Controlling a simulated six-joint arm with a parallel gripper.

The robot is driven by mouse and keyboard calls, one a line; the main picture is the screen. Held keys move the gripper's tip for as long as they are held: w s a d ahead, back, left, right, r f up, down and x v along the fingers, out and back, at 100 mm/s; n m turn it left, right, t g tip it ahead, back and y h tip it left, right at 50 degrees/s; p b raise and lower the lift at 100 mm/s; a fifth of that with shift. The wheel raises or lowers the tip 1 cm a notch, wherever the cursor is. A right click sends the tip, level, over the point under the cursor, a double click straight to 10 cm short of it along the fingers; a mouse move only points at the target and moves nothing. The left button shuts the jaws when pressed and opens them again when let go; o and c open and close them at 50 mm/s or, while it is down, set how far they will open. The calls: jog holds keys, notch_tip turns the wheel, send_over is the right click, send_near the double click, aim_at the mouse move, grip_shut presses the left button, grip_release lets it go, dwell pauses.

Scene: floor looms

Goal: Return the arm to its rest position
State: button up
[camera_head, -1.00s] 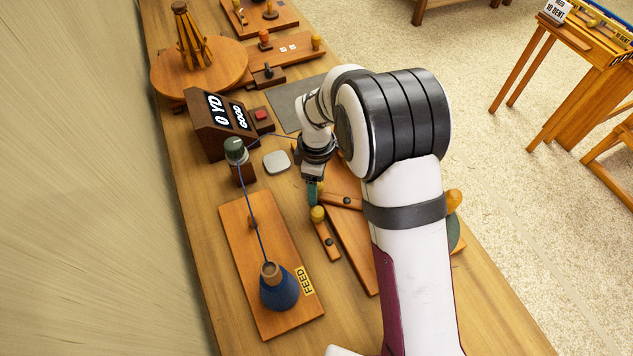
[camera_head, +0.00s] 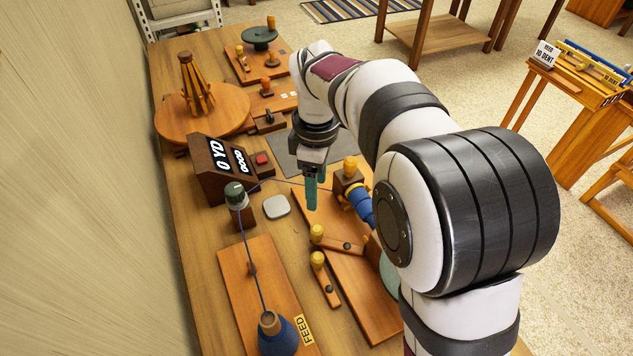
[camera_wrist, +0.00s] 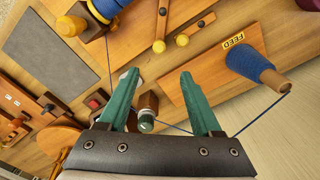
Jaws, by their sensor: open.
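My gripper (camera_head: 312,190) hangs above the wooden bench, fingers pointing down, with the arm bent high over the right side. In the wrist view its two green fingers (camera_wrist: 162,98) stand wide apart and hold nothing. Below and between them shows the dark-capped post (camera_wrist: 147,108) that the blue yarn passes. In the head view this post (camera_head: 236,195) stands left of my gripper. A blue yarn cone (camera_head: 277,335) stands on the FEED board, and its yarn runs past the post to a blue wound spool (camera_head: 361,205), partly hidden by my arm.
A counter box (camera_head: 220,165) reads "0 YD" and "GOOD". A round wooden stand (camera_head: 225,110) is behind it. A bare grey mat (camera_head: 352,150) lies behind my gripper. A loom (camera_head: 590,80) stands at right.

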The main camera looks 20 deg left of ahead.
jog(key=s+d+r+m, duration=0.4)
jog(key=s+d+m, duration=0.2)
jog(key=d+m, duration=0.45)
jog(key=s+d+f+m+y, duration=0.1)
jog(key=s+d+m, duration=0.4)
jog(key=s+m, duration=0.2)
jog(key=s+d+f+m, duration=0.1)
jog(key=s+d+m, duration=0.4)
jog(key=s+m, duration=0.2)
jog(key=shift+s+d+f+y, duration=0.35)
jog(key=shift+s+d+y, duration=0.05)
jog(key=shift+s, duration=0.85)
